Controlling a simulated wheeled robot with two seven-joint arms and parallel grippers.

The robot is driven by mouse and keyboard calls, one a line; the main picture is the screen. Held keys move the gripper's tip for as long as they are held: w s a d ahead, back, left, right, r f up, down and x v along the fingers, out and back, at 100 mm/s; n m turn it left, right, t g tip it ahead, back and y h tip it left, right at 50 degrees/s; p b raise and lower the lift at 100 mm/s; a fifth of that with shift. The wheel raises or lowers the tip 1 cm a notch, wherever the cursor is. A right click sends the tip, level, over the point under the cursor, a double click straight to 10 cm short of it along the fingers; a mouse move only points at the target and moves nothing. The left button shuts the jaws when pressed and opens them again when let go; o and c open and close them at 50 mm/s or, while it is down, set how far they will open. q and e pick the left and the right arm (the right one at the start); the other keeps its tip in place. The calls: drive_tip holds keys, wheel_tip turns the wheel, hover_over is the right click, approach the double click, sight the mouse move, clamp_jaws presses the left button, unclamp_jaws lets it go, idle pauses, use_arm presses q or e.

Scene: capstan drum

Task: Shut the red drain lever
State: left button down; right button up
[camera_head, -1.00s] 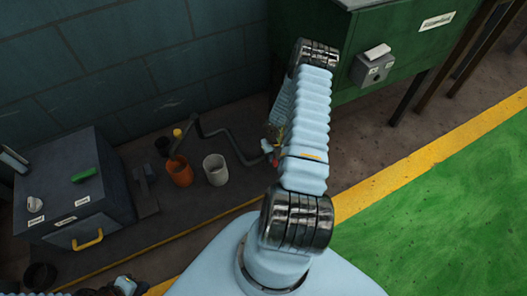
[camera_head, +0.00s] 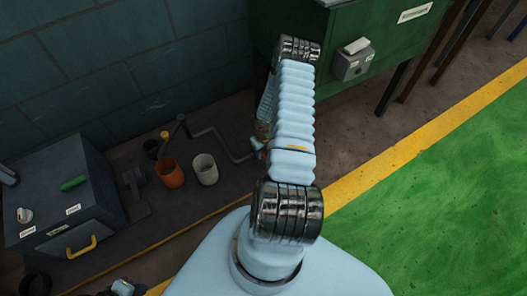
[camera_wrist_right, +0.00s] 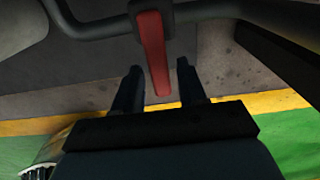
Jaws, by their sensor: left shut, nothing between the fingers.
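The red drain lever (camera_wrist_right: 153,52) hangs from a dark pipe fitting in the right wrist view, its free end toward the fingers. My right gripper (camera_wrist_right: 159,68) is open, with one finger on each side of the lever's lower part in the picture. Gaps show on both sides, and I see no contact. In the head view my right arm mostly hides the lever and that gripper. My left gripper (camera_head: 122,287) is only partly seen at the bottom left edge, shut and away from the lever.
A dark bent pipe (camera_head: 222,136) runs to the valve. An orange cup (camera_head: 170,173) and a white cup (camera_head: 205,169) stand beside it. A dark box (camera_head: 62,200) with a yellow handle is at left. A green cabinet (camera_head: 345,25) stands behind my right arm.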

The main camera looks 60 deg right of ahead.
drive_tip(key=shift+o, duration=0.4)
drive_tip(key=shift+r, duration=0.15)
drive_tip(key=shift+r, duration=0.35)
wheel_tip(320, 180, up, 13)
drive_tip(key=p, duration=0.3)
drive_tip(key=shift+a+f, duration=0.1)
